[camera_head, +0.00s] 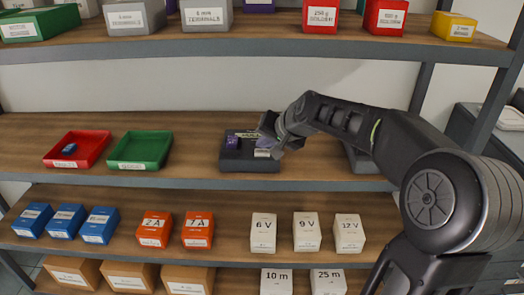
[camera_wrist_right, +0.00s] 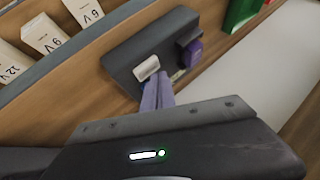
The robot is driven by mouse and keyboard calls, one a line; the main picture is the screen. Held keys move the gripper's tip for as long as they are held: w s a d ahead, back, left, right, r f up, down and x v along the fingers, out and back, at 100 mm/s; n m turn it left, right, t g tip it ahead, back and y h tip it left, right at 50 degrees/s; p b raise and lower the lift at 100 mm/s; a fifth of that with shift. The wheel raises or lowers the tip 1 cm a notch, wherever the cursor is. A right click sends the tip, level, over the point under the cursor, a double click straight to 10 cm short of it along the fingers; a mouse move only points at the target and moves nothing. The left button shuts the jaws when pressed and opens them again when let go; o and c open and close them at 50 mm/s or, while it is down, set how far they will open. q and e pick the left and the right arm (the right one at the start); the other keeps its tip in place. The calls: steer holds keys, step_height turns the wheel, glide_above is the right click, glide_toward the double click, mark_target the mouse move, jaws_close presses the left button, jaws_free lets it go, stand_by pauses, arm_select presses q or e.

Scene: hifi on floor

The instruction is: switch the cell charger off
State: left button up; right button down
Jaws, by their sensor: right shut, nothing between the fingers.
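The cell charger (camera_head: 248,167) is a dark grey block on the middle shelf. It also shows in the wrist view (camera_wrist_right: 124,58). A purple cell (camera_head: 232,142) sits on its left part; it shows again in the wrist view (camera_wrist_right: 190,54). A white piece (camera_head: 262,153) sits on its right part, also in the wrist view (camera_wrist_right: 147,68); I cannot tell its switch position. My right gripper (camera_head: 268,143) is shut and empty, over the charger's right back part. In the wrist view its fingertips (camera_wrist_right: 157,90) are close beside the white piece; contact cannot be told. My left gripper is out of view.
A red tray (camera_head: 98,137) with a blue cell and a green tray (camera_head: 160,138) stand to the left on this shelf. A dark grey object (camera_head: 360,158) is partly behind my right arm. Boxes fill the shelves above and below. Shelf is clear between green tray and charger.

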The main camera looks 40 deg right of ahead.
mark_target(265, 153)
stand_by(0.4)
steer(key=shift+f+b, duration=0.45)
steer(key=shift+r+p, duration=0.35)
steer(key=shift+r, duration=0.1)
stand_by(0.4)
step_height(265, 153, up, 6)
steer(key=p, duration=0.4)
steer(key=shift+p, duration=0.3)
